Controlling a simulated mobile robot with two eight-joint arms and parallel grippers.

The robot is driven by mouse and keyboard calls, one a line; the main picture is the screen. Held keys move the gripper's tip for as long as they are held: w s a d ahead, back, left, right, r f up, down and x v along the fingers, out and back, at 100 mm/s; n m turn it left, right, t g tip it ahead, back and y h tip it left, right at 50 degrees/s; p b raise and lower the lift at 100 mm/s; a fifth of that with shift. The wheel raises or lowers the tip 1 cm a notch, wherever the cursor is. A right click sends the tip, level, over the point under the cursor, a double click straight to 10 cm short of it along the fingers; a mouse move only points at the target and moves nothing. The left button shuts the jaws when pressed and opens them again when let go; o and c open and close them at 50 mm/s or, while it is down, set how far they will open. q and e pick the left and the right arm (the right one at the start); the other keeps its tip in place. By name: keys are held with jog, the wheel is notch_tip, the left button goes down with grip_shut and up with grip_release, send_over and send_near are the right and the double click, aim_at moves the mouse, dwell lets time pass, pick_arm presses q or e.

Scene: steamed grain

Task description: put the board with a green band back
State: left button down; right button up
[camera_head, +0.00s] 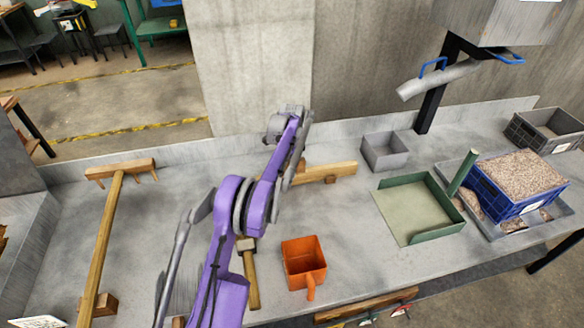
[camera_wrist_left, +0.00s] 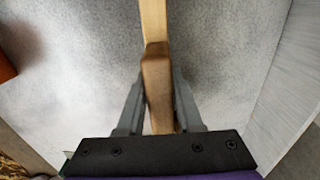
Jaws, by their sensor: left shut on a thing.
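My left gripper (camera_wrist_left: 158,92) is shut on a wooden piece (camera_wrist_left: 153,28) that runs up between its fingers in the left wrist view. In the head view my purple left arm reaches over the bench and hides most of the gripper. The wooden piece (camera_head: 335,171) sticks out to the right of the arm there, low over or on the grey bench; I cannot tell which. No green band shows on the visible part of it. My right gripper is not in view.
A wooden rake (camera_head: 107,240) lies at left on the bench (camera_head: 160,215). An orange scoop (camera_head: 305,262), a mallet-like tool (camera_head: 250,270), a green-rimmed tray (camera_head: 415,212) and a grey box (camera_head: 385,150) stand nearby. A blue crate of grain (camera_head: 510,203) stands at right. A wooden rail (camera_head: 365,305) with coloured tags is at the front edge.

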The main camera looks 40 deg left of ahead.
pick_arm(q)
jog(key=shift+f, duration=0.3)
jog(key=shift+c, duration=2.4)
grip_release()
